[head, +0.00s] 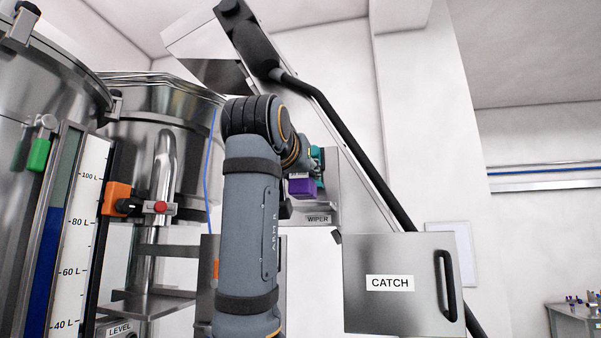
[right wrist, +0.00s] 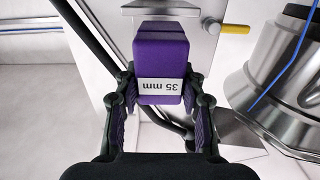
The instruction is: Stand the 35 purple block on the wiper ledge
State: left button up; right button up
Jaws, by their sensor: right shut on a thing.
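The purple block (head: 300,187) is in my right gripper, in front of the steel wiper part, in the head view. In the right wrist view the block (right wrist: 160,58) shows a white "35 mm" label, upside down in the picture, between the two fingers. My right gripper (right wrist: 160,98) is shut on it. The wiper ledge (head: 330,207), with a "WIPER" label, is just below and behind the block in the head view. I cannot tell whether block and ledge touch. My left gripper is not in view.
A steel box labelled "CATCH" (head: 393,308) stands to the lower right. A black tube (head: 357,158) runs diagonally beside the sloping elevator. Steel tanks (head: 60,65) and a level gauge (head: 85,225) stand at left. A blue cable (head: 208,160) hangs behind my right arm.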

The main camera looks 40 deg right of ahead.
jog(key=shift+x, duration=4.7)
dwell(0.5)
jog(key=o, duration=1.3)
jog(key=shift+b+v, duration=0.3)
jog(key=shift+v, duration=0.45)
jog(key=shift+b+v, duration=0.75)
jog(key=shift+v, duration=2.15)
jog(key=shift+d, duration=0.15)
